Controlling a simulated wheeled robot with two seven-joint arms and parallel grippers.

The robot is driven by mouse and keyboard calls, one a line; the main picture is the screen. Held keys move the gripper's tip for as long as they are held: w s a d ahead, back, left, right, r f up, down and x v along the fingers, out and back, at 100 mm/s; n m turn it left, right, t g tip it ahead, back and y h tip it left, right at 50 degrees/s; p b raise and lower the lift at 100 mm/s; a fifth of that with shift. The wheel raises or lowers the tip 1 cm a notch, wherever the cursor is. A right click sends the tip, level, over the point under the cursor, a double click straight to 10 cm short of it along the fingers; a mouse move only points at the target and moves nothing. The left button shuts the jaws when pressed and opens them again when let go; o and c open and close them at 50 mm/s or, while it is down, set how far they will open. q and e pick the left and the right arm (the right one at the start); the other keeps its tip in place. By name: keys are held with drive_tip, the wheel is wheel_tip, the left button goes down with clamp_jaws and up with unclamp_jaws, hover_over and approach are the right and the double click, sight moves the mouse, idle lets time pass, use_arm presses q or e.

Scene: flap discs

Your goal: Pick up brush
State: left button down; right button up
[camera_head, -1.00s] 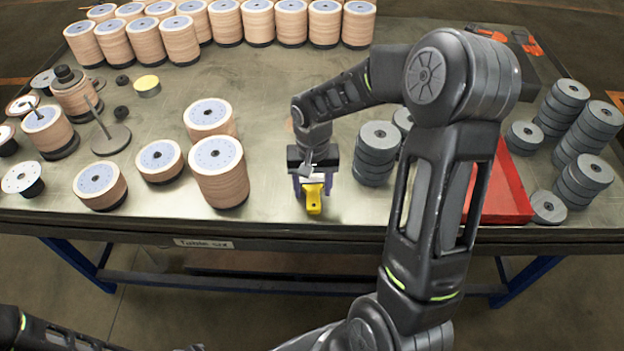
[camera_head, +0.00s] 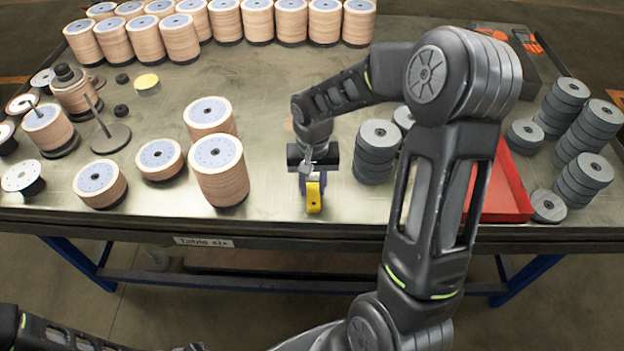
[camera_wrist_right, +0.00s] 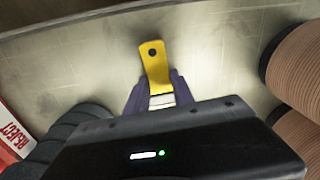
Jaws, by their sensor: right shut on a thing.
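The brush shows its yellow handle (camera_head: 314,197) at the front middle of the table; the handle, with a dark hole near its end, also shows in the right wrist view (camera_wrist_right: 154,66). My right gripper (camera_head: 313,180) is over the brush from behind, its purple fingers shut on it just below the yellow handle. In the right wrist view the fingers (camera_wrist_right: 152,98) close on both sides of a pale part of the brush. The bristles are hidden. I cannot tell whether the brush touches the table. My left gripper is not in view; only part of my left arm shows at lower left.
A tall stack of tan flap discs (camera_head: 219,172) stands left of my right gripper. A stack of grey discs (camera_head: 376,153) stands close on its right. A red tray (camera_head: 503,190) lies farther right, partly behind my arm. The table's front edge (camera_head: 290,235) is close.

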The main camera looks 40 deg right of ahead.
sight(313, 188)
clamp_jaws()
drive_tip(key=shift+r, duration=0.1)
wheel_tip(313, 188, up, 10)
drive_tip(key=b, duration=0.1)
idle(0.4)
idle(0.5)
